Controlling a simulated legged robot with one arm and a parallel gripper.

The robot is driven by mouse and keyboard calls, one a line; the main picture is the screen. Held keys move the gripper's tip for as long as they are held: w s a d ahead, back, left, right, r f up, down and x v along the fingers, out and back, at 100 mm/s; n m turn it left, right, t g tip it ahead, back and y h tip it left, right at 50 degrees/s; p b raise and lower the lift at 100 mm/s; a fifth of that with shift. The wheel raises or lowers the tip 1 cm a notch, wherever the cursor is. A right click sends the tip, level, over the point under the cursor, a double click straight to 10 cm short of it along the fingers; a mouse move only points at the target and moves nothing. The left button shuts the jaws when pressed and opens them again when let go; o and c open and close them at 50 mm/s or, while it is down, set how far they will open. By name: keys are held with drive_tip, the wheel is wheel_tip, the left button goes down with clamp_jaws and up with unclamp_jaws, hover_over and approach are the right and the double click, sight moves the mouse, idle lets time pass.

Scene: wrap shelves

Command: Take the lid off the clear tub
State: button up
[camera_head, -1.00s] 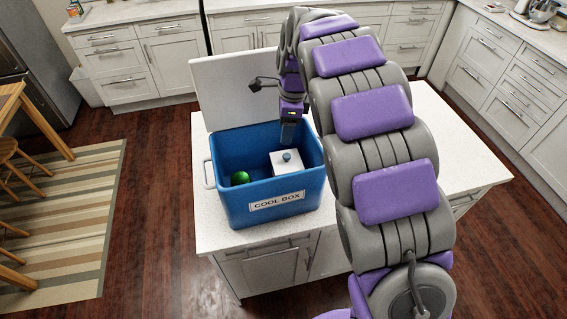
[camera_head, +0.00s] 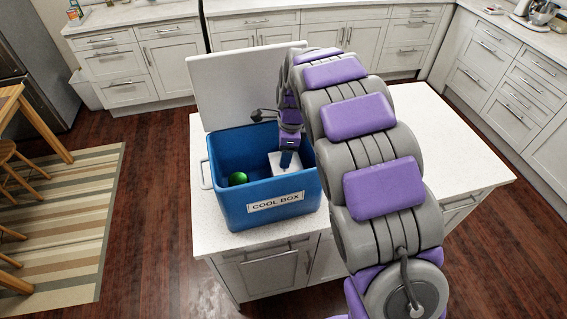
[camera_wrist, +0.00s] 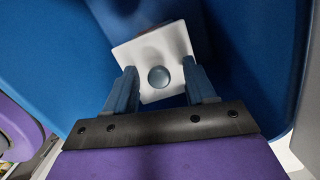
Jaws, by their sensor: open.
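The tub's white square lid (camera_wrist: 151,48) has a round blue knob (camera_wrist: 158,77) at its middle. The tub sits inside the blue cool box; its white top (camera_head: 286,185) shows in the head view, partly hidden by my gripper. I cannot see the tub's clear walls. My gripper (camera_wrist: 160,82) is open, its two blue fingers on either side of the knob in the wrist view. They look apart from the knob; I cannot tell the exact height. In the head view my gripper (camera_head: 287,160) reaches down into the box above the lid.
The blue cool box (camera_head: 275,207) stands on a white island counter (camera_head: 420,150), its white lid (camera_head: 240,85) raised behind. A green ball (camera_head: 238,178) lies in the box, left of the tub. The box walls surround my gripper closely.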

drive_tip(key=shift+d, duration=0.2)
drive_tip(key=shift+d+r, duration=0.1)
drive_tip(key=shift+d, duration=0.1)
drive_tip(key=c, duration=0.3)
drive_tip(key=shift+a, duration=0.35)
clamp_jaws()
drive_tip(key=shift+d, duration=0.1)
